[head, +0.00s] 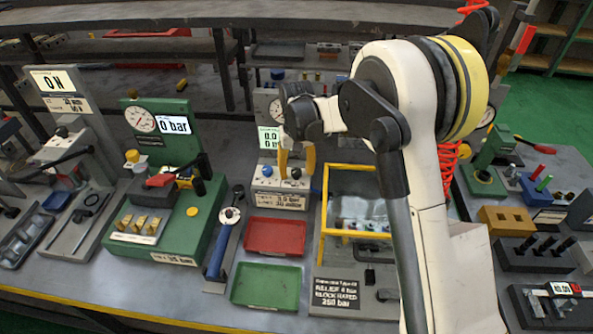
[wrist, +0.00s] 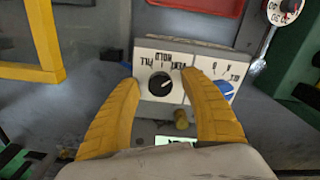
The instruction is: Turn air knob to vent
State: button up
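The air knob (wrist: 160,84) is a round black knob with a white pointer mark, on a white label plate with black lettering. The lettering appears upside down in the wrist view and is hard to read. The knob sits on the grey air block (head: 280,198), below a small display (head: 270,138). My gripper (wrist: 160,80) has two yellow fingers, spread apart, one on each side of the knob. Both fingers look clear of it. In the head view my gripper (head: 297,165) reaches down over the block and partly covers the knob.
A blue knob (wrist: 222,90) sits beside the air knob, close to one finger. A brass fitting (wrist: 181,119) is between the fingers. A red tray (head: 275,236) and green tray (head: 266,286) lie in front; a yellow frame (head: 325,205) stands to the right.

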aim_at(298, 172)
notch_tip(298, 172, up, 12)
dwell(0.7)
jog(key=s+d+r+t, duration=0.2)
jog(key=s+d+r, duration=0.25)
jog(key=s, duration=0.25)
jog(key=s+d+r+t, duration=0.1)
jog(key=s+d+r, duration=0.2)
jog(key=s+r, duration=0.3)
jog(key=s+d+f+t, duration=0.2)
jog(key=s, duration=0.5)
jog(key=s+d+f+m+t, duration=0.1)
jog(key=s+d+f+t, duration=0.1)
jog(key=s, duration=0.6)
jog(key=shift+s+d+f, duration=0.25)
jog(key=shift+d+f, duration=0.35)
jog(key=shift+d, duration=0.15)
